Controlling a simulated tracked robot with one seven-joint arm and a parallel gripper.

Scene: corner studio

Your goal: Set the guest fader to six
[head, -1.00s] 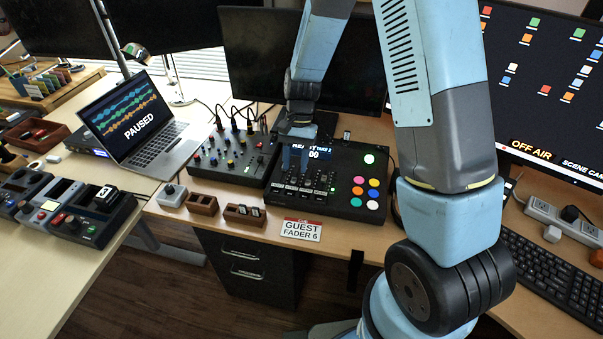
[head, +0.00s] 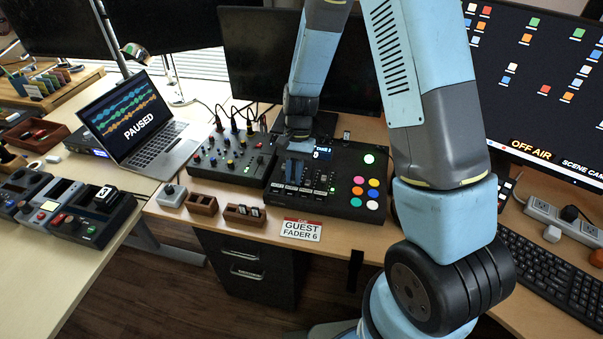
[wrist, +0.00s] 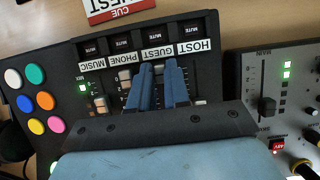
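The fader console (head: 340,207) stands on the desk, a black box with coloured round buttons. In the wrist view its strips are labelled HOST, GUEST, PHONE and MUSIC; the GUEST label (wrist: 152,54) lies just beyond my fingertips. My gripper (head: 297,170) is down at the console's faders. In the wrist view my gripper (wrist: 160,70) has its two blue fingers on either side of the guest strip, a narrow gap between them. A cue card (head: 301,231) reads GUEST FADER 6.
A mixer (head: 232,155) with knobs and cables stands left of the console. Small wooden holders (head: 245,214) and a grey button box (head: 172,195) sit at the desk's front edge. A monitor (head: 350,65) stands behind. A laptop (head: 135,120) reads PAUSED.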

